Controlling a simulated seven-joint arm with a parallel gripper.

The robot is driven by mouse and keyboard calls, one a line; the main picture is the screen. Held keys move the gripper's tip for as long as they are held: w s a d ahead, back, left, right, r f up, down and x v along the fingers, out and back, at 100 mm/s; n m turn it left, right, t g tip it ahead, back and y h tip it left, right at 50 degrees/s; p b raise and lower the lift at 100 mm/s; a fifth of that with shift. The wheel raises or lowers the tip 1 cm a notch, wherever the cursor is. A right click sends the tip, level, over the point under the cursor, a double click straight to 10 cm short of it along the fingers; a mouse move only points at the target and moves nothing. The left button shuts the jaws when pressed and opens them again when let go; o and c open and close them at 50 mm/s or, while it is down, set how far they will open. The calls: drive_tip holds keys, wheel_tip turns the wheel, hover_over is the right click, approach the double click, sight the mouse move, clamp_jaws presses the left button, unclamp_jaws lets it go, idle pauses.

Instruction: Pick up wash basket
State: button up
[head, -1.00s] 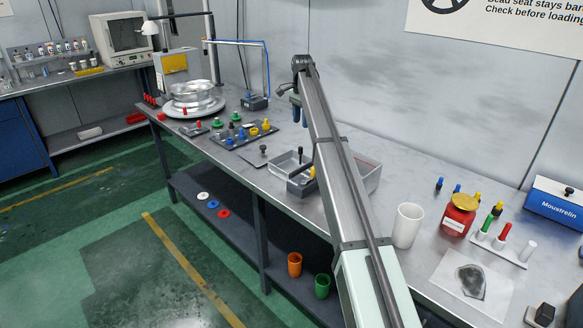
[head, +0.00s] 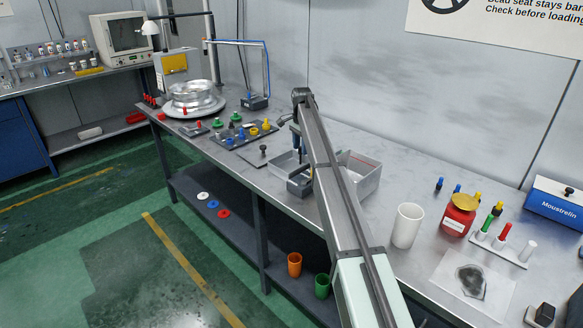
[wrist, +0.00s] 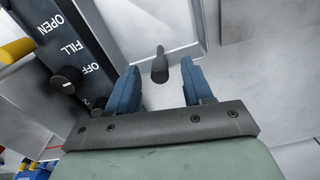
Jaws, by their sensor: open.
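In the wrist view, an upright dark grey handle (wrist: 159,66) stands between the two blue fingers of my gripper (wrist: 161,72). The fingers are open, with a gap to the handle on both sides. The handle appears to rise from the light metal tank area; I take it as the wash basket's handle, though the basket body cannot be made out. In the head view, my gripper (head: 297,141) is over the metal wash tank (head: 365,183). My arm hides the middle of the tank and much of the basket area.
A dark valve block labelled OPEN, FILL and OFF (wrist: 70,50) stands close left of my fingers, with a black knob and a yellow knob (wrist: 17,50). A white cup (head: 407,226) and a red jar (head: 459,215) stand right of my arm. Bench lies bare behind the tank.

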drive_tip(key=shift+f, duration=0.25)
clamp_jaws()
idle(0.5)
